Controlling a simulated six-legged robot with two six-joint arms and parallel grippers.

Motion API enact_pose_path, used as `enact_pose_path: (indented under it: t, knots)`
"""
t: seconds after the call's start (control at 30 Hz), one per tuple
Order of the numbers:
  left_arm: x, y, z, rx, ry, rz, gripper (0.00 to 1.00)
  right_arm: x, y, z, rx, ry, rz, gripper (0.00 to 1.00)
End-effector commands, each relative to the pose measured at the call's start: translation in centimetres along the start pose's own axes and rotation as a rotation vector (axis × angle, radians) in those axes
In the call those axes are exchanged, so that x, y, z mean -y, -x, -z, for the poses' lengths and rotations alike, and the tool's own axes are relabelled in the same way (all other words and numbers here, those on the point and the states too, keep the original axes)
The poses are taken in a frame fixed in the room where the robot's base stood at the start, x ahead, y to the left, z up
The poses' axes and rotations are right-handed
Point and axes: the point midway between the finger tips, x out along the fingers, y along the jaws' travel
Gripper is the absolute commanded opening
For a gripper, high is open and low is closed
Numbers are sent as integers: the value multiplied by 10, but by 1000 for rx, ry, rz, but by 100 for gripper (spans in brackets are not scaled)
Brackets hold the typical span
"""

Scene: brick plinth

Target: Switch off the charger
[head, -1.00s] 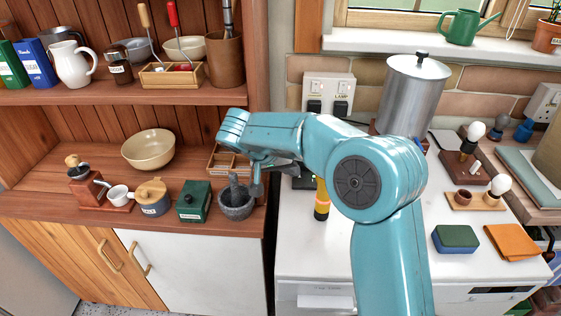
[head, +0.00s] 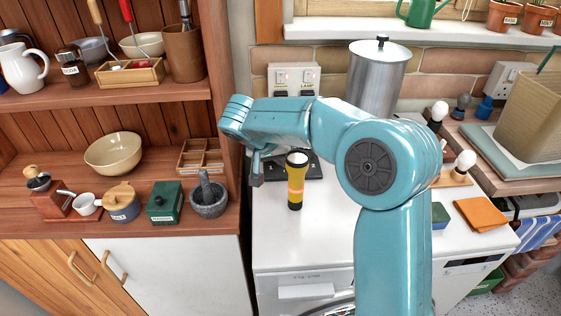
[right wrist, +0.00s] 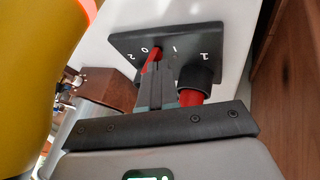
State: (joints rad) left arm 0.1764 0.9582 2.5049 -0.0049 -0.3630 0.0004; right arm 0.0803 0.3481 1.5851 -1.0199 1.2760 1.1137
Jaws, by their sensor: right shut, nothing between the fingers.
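A white double wall socket (head: 296,77) with two black plugs is on the brick wall. The right label reads LAMP; the left one is too small to read. Small red marks show above both plugs. A black panel (head: 318,168) lies on the white top behind a torch. In the right wrist view the panel (right wrist: 190,42) has white numerals, a red pointer by the 0 and a dark knob (right wrist: 205,75) with red below it. My right gripper (head: 257,180) is left of the torch; its shut, empty fingers (right wrist: 165,68) are close over the panel; contact is unclear.
The yellow-black torch (head: 295,185) stands just right of my right gripper and fills the wrist view's left side. A tall metal canister (head: 377,80) stands behind my arm. The wooden cupboard's upright (head: 228,100) is close on the left. The white top's front (head: 285,240) is clear.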

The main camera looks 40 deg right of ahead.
Motion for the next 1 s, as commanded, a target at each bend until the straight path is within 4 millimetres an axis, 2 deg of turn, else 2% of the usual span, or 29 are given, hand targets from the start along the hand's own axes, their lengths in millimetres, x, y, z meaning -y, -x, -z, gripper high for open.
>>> enact_pose_path:
  t: [0.53,1.0]
  knots:
    - [-4,11,0,-1,0,0,43,-6,15,8,-1,-1,-1,0]
    - [-4,10,0,-1,0,0,43,-6,15,9,-1,-1,-1,0]
